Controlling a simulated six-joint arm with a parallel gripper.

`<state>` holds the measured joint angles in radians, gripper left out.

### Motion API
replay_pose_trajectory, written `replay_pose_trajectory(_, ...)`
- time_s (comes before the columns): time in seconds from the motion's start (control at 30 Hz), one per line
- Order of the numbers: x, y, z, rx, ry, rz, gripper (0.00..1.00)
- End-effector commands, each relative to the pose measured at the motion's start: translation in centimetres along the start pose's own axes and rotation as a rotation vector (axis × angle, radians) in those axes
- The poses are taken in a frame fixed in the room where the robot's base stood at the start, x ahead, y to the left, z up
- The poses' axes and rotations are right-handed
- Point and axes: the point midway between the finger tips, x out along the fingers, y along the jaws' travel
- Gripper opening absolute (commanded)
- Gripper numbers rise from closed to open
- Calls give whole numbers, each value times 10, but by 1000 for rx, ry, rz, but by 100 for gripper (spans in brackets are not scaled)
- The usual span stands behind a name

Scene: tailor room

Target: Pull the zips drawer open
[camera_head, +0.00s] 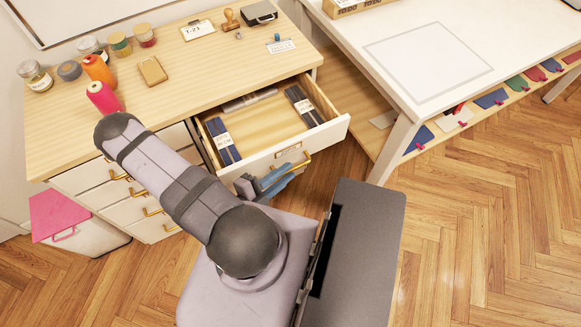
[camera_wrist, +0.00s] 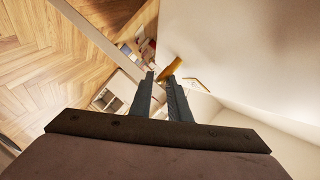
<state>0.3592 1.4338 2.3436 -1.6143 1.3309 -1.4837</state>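The zips drawer (camera_head: 262,160) is the wide top drawer of the wooden-topped cabinet, and it stands pulled well out. Bundles of dark zips (camera_head: 222,141) with paper labels lie inside at its left and right; its middle is bare. A label holder and a gold handle (camera_head: 305,160) are on its white front. My gripper (camera_head: 281,178) is at this handle. In the wrist view the handle (camera_wrist: 170,70) passes between the tips of my two grey fingers (camera_wrist: 160,76), which look closed on it with a narrow gap. The exact contact is partly hidden.
The cabinet top (camera_head: 190,70) holds thread spools, jars, a tan block and a clipboard. Shut drawers with gold handles are below at the left. A white table (camera_head: 390,90) stands at the right, its leg near the drawer's corner. The floor at the right is clear.

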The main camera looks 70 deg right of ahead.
Motion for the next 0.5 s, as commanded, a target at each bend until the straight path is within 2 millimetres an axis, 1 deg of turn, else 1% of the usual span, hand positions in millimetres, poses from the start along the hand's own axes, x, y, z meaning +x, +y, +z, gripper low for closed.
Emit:
replay_pose_trajectory(0.03, 5, 1, -2, 1, 5, 4, 16)
replay_pose_trajectory(0.2, 17, 0, -1, 0, 3, 2, 16)
replay_pose_trajectory(0.5, 28, 0, 0, 1, 0, 1, 16)
